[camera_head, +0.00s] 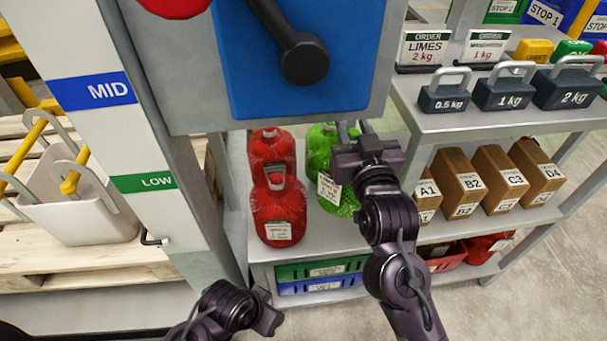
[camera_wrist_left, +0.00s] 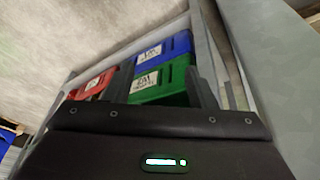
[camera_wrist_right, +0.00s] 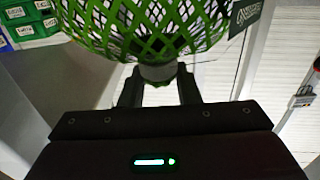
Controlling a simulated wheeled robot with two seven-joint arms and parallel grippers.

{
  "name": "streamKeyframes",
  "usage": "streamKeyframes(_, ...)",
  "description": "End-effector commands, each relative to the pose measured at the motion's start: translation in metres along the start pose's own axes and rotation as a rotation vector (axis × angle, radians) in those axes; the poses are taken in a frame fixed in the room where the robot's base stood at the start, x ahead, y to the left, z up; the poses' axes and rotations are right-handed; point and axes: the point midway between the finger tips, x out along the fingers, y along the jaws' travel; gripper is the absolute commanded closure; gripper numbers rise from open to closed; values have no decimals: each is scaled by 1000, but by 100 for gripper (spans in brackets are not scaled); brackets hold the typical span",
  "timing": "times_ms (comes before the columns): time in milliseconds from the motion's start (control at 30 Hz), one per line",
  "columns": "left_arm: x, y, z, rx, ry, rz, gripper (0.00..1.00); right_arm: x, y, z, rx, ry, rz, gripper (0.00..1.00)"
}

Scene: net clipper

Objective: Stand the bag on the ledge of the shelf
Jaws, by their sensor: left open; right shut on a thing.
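My right gripper (camera_head: 350,130) is shut on the neck of a green net bag (camera_head: 342,205), which carries a white tag. In the right wrist view the bag's neck (camera_wrist_right: 158,72) is between the fingers, and its green mesh spreads beyond them. The bag hangs upright over the grey shelf ledge (camera_head: 262,240); I cannot tell whether its base touches. The gripper and wrist hide part of it. More green mesh (camera_head: 318,140) shows behind. My left gripper (camera_head: 272,312) is open and empty, low in front of the shelf.
Red net bags (camera_head: 276,205) stand just left of the green bag. A blue panel with a black lever (camera_head: 304,60) overhangs the ledge. Brown boxes (camera_head: 460,180) stand to the right, below weights (camera_head: 502,92). Green and blue crates (camera_head: 320,270) sit underneath.

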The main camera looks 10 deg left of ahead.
Motion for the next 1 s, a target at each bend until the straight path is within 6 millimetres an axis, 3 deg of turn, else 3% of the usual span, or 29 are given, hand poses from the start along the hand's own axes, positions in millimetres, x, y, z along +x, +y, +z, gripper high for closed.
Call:
streamKeyframes(200, 8, 8, -4, 16, 54, 16, 49, 0, 0, 33, -1, -1, -1, 100)
streamKeyframes(467, 9, 14, -11, 28, 102, 28, 49, 0, 0, 54, 0, 2, 0, 100)
streamKeyframes(733, 15, 26, -18, 46, 177, 51, 49, -1, 0, 95, 0, 1, 0, 100)
streamKeyframes(1000, 13, 28, -21, 49, 194, 55, 49, 0, 0, 98, 1, 4, 0, 100)
